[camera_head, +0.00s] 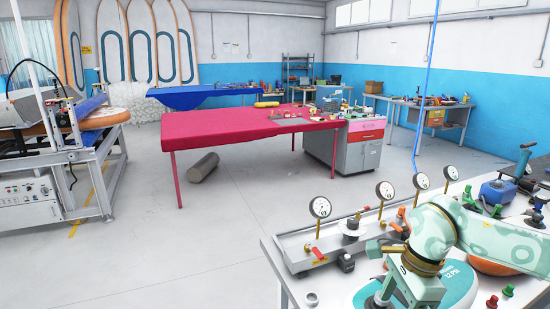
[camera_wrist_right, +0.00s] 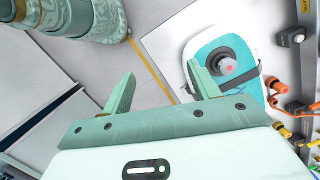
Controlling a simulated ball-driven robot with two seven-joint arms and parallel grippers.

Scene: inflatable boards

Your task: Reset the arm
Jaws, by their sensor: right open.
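My right arm (camera_head: 485,240), pale green with a patterned cover, reaches in from the right of the head view over the near workbench. Its wrist bends down near the bottom edge. In the right wrist view my right gripper (camera_wrist_right: 160,85) has its two pale green fingers spread wide, with nothing between them. A white and teal board (camera_wrist_right: 225,50) with a grey round knob (camera_wrist_right: 226,65) lies beyond the right finger. My left gripper is not in view.
The near workbench (camera_head: 288,250) carries several upright dial gauges (camera_head: 320,207), valves and fittings near my right arm. A red-covered table (camera_head: 225,122) stands farther back. The grey floor (camera_head: 150,260) at lower left is clear.

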